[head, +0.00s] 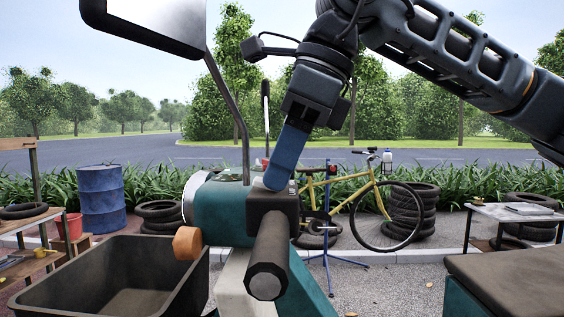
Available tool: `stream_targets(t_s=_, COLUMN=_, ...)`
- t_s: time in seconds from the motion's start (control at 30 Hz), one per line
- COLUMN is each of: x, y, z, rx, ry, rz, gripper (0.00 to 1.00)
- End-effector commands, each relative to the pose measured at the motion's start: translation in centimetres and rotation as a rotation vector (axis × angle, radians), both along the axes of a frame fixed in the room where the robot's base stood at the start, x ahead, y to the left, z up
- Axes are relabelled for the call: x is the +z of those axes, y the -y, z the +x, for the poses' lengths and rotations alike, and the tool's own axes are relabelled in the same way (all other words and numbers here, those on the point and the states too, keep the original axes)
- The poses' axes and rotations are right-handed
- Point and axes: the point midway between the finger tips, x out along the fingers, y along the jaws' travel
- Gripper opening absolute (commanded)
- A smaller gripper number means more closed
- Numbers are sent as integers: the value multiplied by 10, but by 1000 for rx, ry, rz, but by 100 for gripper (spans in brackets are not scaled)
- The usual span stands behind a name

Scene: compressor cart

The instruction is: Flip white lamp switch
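The handlebar end of a teal cart (222,215) fills the middle of the head view. A black grip (268,262) points toward me, with a dark switch housing (272,205) behind it. A small white piece (262,185) shows on top of the housing; it may be the white lamp switch, but it is mostly hidden by my gripper. My gripper (274,184) comes down from above, its blue finger tilted, with the tip at the housing's top, touching or very close. Only one finger shows clearly, so its opening is unclear.
A mirror (150,22) on a bent stem rises left of my gripper. An orange knob (187,243) sits by an open dark bin (90,277) at lower left. A dark seat (512,280) is at lower right. A yellow bicycle (350,200) stands behind.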

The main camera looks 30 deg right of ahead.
Motion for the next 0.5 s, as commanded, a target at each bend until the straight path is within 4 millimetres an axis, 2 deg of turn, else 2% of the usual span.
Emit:
stream_targets(t_s=0.03, x=0, y=0, z=0, rx=0, ry=0, rz=0, gripper=17)
stream_targets(t_s=0.2, x=0, y=0, z=0, rx=0, ry=0, rz=0, gripper=1)
stream_targets(t_s=0.5, x=1, y=-2, z=1, rx=1, ry=-26, rz=-40, gripper=0)
